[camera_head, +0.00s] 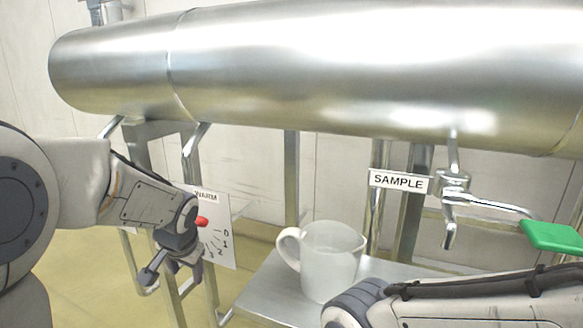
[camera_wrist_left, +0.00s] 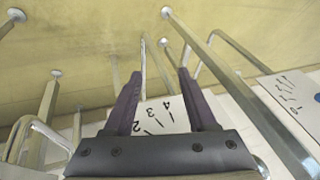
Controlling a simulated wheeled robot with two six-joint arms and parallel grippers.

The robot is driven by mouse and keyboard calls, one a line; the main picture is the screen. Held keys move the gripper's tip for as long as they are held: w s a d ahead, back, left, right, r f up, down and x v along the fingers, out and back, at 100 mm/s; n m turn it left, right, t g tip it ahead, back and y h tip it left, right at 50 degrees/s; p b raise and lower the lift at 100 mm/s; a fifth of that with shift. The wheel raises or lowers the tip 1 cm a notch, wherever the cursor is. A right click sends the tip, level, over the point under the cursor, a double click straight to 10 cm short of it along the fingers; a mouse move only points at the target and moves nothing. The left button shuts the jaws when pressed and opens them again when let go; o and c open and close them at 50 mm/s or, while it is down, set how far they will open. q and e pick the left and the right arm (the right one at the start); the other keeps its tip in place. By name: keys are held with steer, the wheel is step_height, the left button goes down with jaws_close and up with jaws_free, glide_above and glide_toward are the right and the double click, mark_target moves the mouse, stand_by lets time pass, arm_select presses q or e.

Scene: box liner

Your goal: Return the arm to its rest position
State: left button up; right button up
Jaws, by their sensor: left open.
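My left arm comes in from the left in the head view. Its gripper (camera_head: 172,272) points downward in front of a white dial plate (camera_head: 226,225) marked "WARM" with numbers. In the left wrist view the two dark fingers of the left gripper (camera_wrist_left: 158,78) are spread apart with nothing between them. Part of a numbered plate (camera_wrist_left: 158,115) shows behind them. A red tip (camera_head: 202,222) shows beside the left wrist in front of the dial plate. My right forearm enters at the lower right of the head view; its gripper is not seen.
A large steel tank (camera_head: 330,65) spans the top on metal legs. A translucent pitcher (camera_head: 332,262) stands on a metal shelf (camera_head: 268,290). A tap (camera_head: 452,195) with a green handle (camera_head: 553,236) and a "SAMPLE" sign (camera_head: 398,181) are at the right. Metal legs stand close to my left gripper.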

step_height(320, 180, down, 5)
steer(key=b, duration=0.3)
arm_select(q)
steer(key=s+d+f+m+g+h+p, duration=0.1)
steer(key=s+d+g+p, duration=0.1)
steer(key=s+d, duration=0.55)
steer(key=s+d+m+g+h+p, duration=0.15)
steer(key=s+d, duration=0.35)
steer(key=s, duration=0.6)
steer(key=s+d+f+m+g+h+p, duration=0.1)
steer(key=s+d+m+p, duration=0.1)
steer(key=s+d, duration=0.55)
step_height(320, 180, up, 35)
steer(key=s+a+p, duration=0.1)
steer(key=a+p, duration=0.1)
steer(key=p, duration=3.3)
steer(key=shift+s, duration=0.3)
arm_select(e)
step_height(320, 180, up, 41)
steer(key=shift+r, duration=0.2)
arm_select(q)
steer(key=shift+r, duration=0.1)
